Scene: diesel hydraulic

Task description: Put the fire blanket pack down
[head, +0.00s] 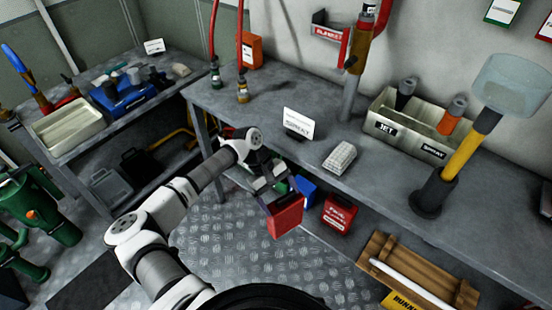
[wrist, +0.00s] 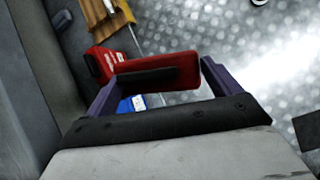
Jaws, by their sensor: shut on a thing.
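My gripper (head: 270,190) is shut on a red pack (head: 286,220), which I take to be the fire blanket pack. It hangs below the jaws, in front of the workbench's front edge and above the chequered metal floor. In the wrist view the pack (wrist: 180,62) lies between the two fingers (wrist: 157,76), with a dark strip along its near side. Its label is not readable from here. The pack appears clear of the other things, though its distance from the lower shelf is hard to tell.
A second red pack (head: 340,213) with white lettering and a blue item (head: 305,190) sit low under the workbench (head: 260,112). A wooden rack (head: 420,272) is right of them. The bench top holds a sign (head: 298,124), a grey-white block (head: 340,157) and a bin (head: 405,141). The floor (head: 250,265) is open.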

